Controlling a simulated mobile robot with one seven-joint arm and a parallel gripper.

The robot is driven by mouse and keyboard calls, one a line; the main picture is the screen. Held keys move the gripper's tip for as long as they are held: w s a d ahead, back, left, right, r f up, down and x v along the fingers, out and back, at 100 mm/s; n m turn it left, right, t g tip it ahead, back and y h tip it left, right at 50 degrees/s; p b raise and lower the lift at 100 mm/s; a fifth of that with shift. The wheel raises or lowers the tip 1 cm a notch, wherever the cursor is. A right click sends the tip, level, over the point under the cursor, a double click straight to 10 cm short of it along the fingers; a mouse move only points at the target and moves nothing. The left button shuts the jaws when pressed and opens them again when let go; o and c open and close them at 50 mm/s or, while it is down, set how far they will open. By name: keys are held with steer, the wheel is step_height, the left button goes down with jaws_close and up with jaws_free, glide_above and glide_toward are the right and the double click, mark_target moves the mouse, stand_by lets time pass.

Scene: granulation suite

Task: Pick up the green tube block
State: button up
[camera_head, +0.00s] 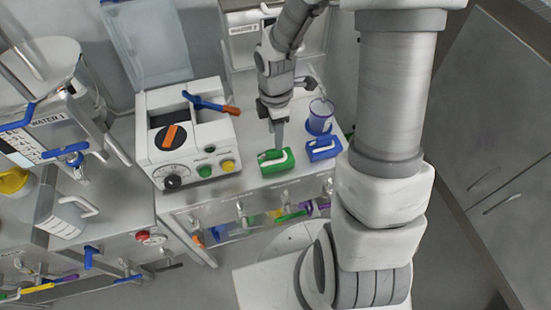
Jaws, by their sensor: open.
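The green tube block (277,168) sits on the metal bench, with a white strip across its top. My gripper (279,142) points down just above and behind the block, its fingertips close to the block's rear edge. It is open, and nothing shows between its fingers. I cannot tell from this one view whether the fingers touch the block. The block's base looks flat on the bench.
A white machine with an orange knob (175,137) stands on the left. Handles line the bench front. My large arm covers the right middle.

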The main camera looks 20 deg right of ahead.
mark_target(276, 157)
step_height(276, 157, down, 8)
steer(key=shift+w+d+f+b, duration=0.1)
steer(key=shift+w+b, duration=0.05)
steer(key=shift+b, duration=0.3)
jaws_close()
stand_by(1.4)
